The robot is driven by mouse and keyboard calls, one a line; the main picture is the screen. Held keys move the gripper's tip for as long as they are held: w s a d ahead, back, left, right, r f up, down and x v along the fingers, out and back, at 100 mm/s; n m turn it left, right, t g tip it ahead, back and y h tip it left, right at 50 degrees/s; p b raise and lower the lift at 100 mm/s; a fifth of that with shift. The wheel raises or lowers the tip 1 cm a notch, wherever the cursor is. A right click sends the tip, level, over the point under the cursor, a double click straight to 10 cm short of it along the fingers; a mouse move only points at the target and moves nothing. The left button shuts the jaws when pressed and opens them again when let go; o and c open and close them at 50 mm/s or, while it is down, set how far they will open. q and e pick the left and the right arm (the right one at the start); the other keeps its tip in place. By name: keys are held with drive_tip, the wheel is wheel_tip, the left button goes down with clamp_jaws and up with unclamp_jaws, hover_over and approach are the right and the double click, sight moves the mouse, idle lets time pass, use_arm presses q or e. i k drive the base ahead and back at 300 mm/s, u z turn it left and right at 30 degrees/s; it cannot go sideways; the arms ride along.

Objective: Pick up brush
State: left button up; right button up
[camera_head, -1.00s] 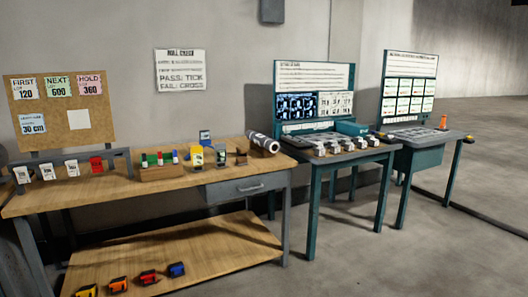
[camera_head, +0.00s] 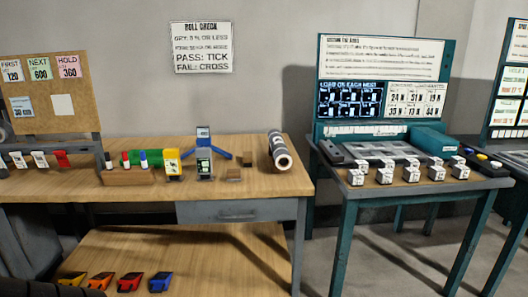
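I cannot clearly make out a brush. Neither of my grippers shows in the head view. A dark shape at the bottom left corner may be part of my arm, but I cannot tell.
The grey roll (camera_head: 279,152) lies at the bench's right end. A pen holder (camera_head: 128,177) is further left. A teal station (camera_head: 345,188) with several white blocks stands right, across a gap.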

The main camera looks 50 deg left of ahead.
sight(248, 157)
drive_tip(key=u, duration=0.7)
drive_tip(key=i, duration=1.35)
drive_tip(key=u, duration=1.2)
